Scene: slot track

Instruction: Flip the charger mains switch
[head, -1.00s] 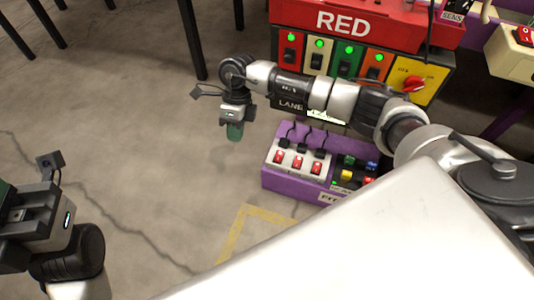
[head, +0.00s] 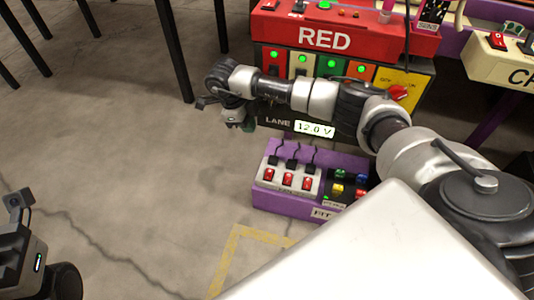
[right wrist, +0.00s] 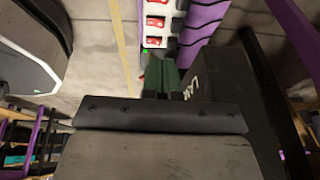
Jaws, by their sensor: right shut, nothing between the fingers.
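A cream box lettered "C…" (head: 510,62), cut off by the right edge of the head view, carries a red rocker switch (head: 497,40). I cannot read the whole label.
The red panel (head: 375,38) has several lit switches, a yellow section with a red knob (head: 398,92) and a 12.0 V display (head: 315,129). The purple box (head: 275,200) below holds three red rockers, also in the right wrist view (right wrist: 156,22).

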